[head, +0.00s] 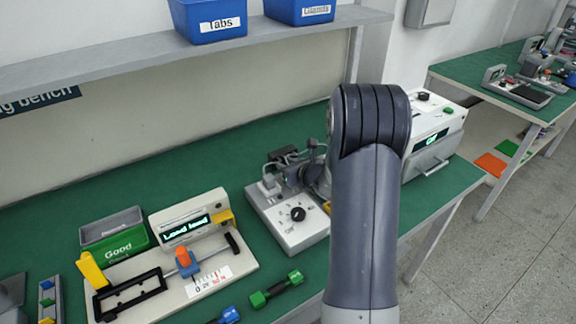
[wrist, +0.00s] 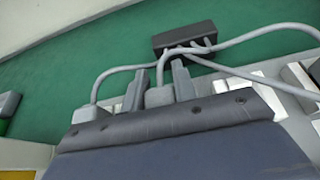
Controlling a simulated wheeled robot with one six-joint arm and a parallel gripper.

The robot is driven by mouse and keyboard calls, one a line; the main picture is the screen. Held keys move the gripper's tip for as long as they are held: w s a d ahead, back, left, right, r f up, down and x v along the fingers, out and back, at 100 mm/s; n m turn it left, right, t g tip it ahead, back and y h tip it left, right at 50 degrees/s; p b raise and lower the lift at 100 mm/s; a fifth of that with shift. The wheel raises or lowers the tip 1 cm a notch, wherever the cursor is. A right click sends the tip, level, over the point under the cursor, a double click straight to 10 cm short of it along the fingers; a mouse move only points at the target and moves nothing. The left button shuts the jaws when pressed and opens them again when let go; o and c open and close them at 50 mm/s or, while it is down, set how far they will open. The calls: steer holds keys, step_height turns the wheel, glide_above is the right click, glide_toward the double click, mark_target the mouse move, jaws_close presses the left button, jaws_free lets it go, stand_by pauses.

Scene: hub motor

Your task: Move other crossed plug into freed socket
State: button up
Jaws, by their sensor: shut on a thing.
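In the wrist view, the two fingers of my gripper (wrist: 159,84) are closed on a grey plug (wrist: 158,97) with a grey cable. The cable runs up to a dark box (wrist: 185,38) on the green bench. In the head view, the dark box (head: 286,156) lies behind a grey unit (head: 300,237) with a black knob. A grey plug (head: 269,183) stands at that unit's back left. My arm hides much of the gripper there, and the sockets are hard to make out.
A gauge stand (head: 206,290) with a display and a green tray (head: 117,243) stand at left. A green-ended dumbbell shape (head: 276,289) lies in front. A white machine (head: 430,125) stands right of my arm. Blue bins (head: 208,20) sit on the shelf above.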

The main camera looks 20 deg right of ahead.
steer(key=o, duration=1.1)
steer(key=shift+c, duration=0.2)
steer(key=shift+s, duration=0.1)
steer(key=v, duration=1)
steer(key=shift+s+r+b, duration=0.2)
steer(key=shift+s+b, duration=0.1)
steer(key=shift+b, duration=0.05)
